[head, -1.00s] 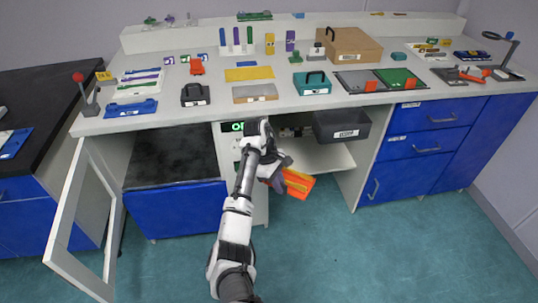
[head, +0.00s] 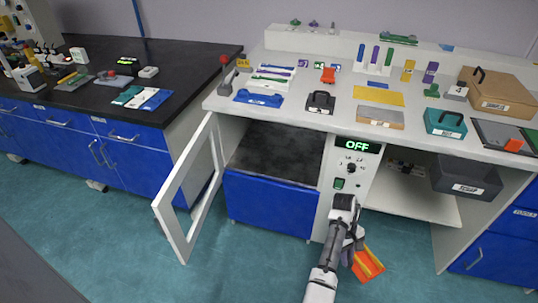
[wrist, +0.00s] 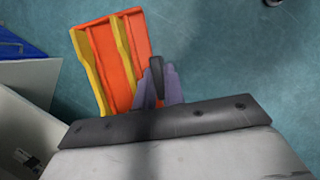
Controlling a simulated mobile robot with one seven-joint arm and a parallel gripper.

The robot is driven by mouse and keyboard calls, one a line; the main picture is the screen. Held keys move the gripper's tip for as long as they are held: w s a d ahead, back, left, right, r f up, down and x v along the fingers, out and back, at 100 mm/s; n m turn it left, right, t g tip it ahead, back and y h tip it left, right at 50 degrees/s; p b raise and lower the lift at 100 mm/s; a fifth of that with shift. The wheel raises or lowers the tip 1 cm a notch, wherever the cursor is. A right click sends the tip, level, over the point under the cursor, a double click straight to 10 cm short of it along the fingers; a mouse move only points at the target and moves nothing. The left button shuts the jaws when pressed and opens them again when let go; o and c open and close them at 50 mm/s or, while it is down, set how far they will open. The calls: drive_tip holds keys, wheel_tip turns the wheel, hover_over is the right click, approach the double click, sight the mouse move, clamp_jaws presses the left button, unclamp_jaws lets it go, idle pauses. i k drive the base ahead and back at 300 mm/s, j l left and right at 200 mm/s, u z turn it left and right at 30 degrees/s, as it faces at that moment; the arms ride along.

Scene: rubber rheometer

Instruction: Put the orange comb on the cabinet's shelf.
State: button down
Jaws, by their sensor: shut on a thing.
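The orange comb (head: 368,264), orange with yellow strips, is held in my gripper (head: 350,252) above the floor, in front of the bench and below its control panel. In the wrist view the comb (wrist: 128,65) extends up and left from the shut purple fingers (wrist: 160,78), which grip its lower right side. The cabinet under the bench has a white-framed door (head: 162,205) swung open to the left. Inside it is a dark, speckled shelf surface (head: 275,148) above a blue front (head: 270,205). The shelf looks bare, and the comb is apart from it.
A panel reading OFF (head: 357,146) stands right of the cabinet. Further right is an open bay with a white shelf (head: 420,204) and a dark grey bin (head: 465,180). The crowded benchtop (head: 300,125) overhangs the cabinet. Teal floor (head: 235,262) is clear in front.

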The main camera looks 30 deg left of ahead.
sight(281, 161)
drive_tip(key=u, duration=0.9)
drive_tip(key=i+l+u, duration=0.15)
drive_tip(key=l, duration=1.25)
drive_tip(key=k, duration=0.05)
